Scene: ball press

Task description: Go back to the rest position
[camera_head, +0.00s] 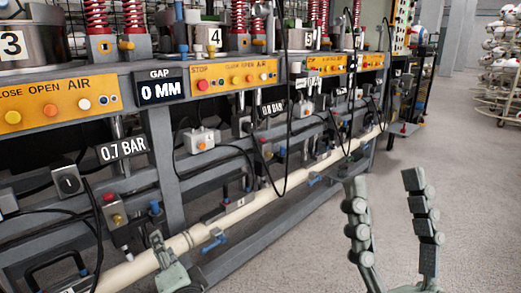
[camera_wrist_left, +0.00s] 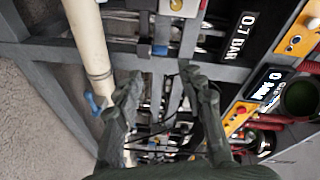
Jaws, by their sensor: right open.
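My right gripper (camera_head: 384,186) is in the lower right of the head view, pointing up, with its two fingers wide apart and nothing between them. It is over the grey floor, clear of the press frame. My left gripper (camera_head: 161,247) is at the lower left of the head view, in front of the cream pipe (camera_head: 245,208). In the left wrist view, my left gripper's fingers (camera_wrist_left: 158,76) are spread with a gap between them and no object held. The cream pipe (camera_wrist_left: 87,40) passes beside the left finger there; whether they touch is unclear.
The grey press frame (camera_head: 168,170) runs along the left, with orange button panels (camera_head: 60,98), a "0 MM" display (camera_head: 161,88), a "0.7 BAR" display (camera_head: 122,149) and hanging black cables. Ball racks (camera_head: 503,75) stand far right. The floor (camera_head: 455,190) at right is open.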

